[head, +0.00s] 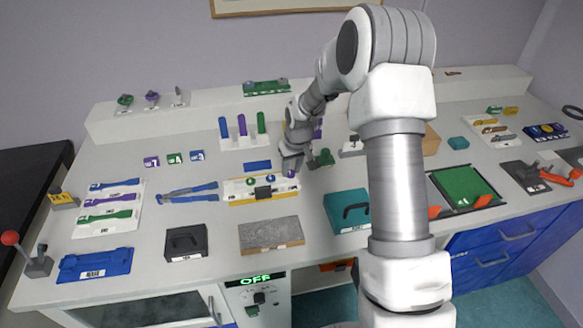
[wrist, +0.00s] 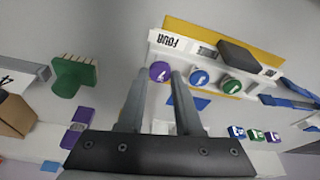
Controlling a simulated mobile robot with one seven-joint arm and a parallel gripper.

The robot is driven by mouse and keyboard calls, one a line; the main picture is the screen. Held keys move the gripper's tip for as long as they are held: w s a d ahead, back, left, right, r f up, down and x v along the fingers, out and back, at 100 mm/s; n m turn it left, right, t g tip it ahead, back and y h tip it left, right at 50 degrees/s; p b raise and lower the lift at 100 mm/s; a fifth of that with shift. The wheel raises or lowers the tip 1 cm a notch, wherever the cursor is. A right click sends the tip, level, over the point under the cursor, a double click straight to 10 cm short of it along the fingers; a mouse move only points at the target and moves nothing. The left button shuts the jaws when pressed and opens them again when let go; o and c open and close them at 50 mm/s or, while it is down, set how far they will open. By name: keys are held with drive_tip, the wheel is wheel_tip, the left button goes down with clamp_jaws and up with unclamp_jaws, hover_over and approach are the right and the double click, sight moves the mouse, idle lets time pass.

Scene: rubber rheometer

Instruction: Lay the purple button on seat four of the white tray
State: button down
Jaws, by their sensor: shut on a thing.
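The purple button (wrist: 160,72) is between the tips of my gripper (wrist: 163,76), which is shut on it; it also shows in the head view (head: 291,174). The white tray (head: 236,198) lies on the bench below my gripper, with a yellow edge and a black block on it. In the wrist view the tray (wrist: 207,51) has a "FOUR" label near the end by the purple button. A blue button (wrist: 199,77) and a green button (wrist: 230,85) sit along its row. I cannot tell whether the purple button touches the tray.
A green piece (wrist: 75,74) stands near that end of the tray. Blue pliers (head: 188,193) lie left of the tray, and a grey slab (head: 270,234) lies in front. A teal box (head: 347,210) is to the right. A rack with upright tubes (head: 241,128) is behind.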

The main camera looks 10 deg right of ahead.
drive_tip(key=shift+f+b, duration=0.35)
drive_tip(key=shift+f, duration=0.1)
drive_tip(key=c, duration=0.5)
unclamp_jaws()
drive_tip(key=a+v, duration=0.1)
drive_tip(key=v, duration=1.6)
drive_tip(key=shift+d+r+p, duration=0.25)
drive_tip(key=shift+d+p, duration=0.2)
drive_tip(key=shift+d, duration=0.05)
